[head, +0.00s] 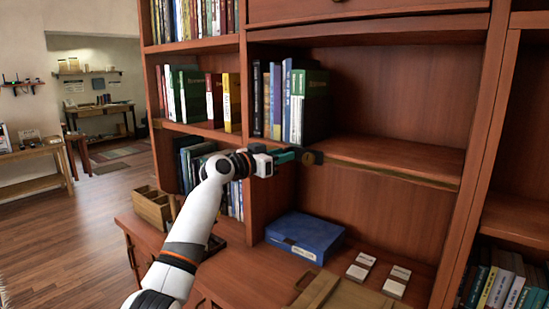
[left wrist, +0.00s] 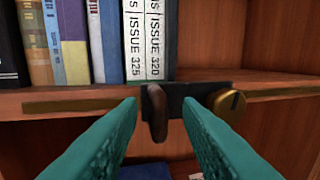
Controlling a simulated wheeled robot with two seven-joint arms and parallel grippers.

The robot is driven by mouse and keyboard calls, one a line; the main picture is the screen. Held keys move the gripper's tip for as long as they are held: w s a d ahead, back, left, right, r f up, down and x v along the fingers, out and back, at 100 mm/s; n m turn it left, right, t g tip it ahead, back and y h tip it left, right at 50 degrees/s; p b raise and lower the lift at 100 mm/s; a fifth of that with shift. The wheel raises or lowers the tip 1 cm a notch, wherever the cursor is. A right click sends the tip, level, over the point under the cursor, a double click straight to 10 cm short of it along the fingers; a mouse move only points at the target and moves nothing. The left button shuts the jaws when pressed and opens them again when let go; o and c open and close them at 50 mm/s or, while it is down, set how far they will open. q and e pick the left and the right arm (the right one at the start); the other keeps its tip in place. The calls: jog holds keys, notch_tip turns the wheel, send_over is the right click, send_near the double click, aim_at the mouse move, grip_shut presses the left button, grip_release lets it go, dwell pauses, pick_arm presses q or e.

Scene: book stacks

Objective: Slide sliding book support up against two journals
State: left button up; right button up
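Two journals with white spines, marked ISSUE 325 (left wrist: 134,40) and ISSUE 320 (left wrist: 154,40), stand upright side by side at the right end of a row of books. In the head view the white spines (head: 297,108) are on the middle shelf. The sliding book support is a dark bracket (left wrist: 194,101) on the shelf's front edge, with a brown tab (left wrist: 157,113) and a brass knob (left wrist: 229,104). My left gripper (left wrist: 160,108) is open, its teal fingers on either side of the tab, with gaps visible. It also shows in the head view (head: 296,155). My right gripper is not in view.
A brass rail (left wrist: 70,103) runs along the shelf edge. The shelf (head: 400,158) is bare right of the journals. Below, a blue box (head: 305,236) and several small white cards (head: 357,272) lie on the desk top (head: 262,262). Other books (left wrist: 75,40) stand left of the journals.

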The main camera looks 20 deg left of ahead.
pick_arm(q)
jog(key=b+v, duration=0.3)
jog(key=v, duration=0.9)
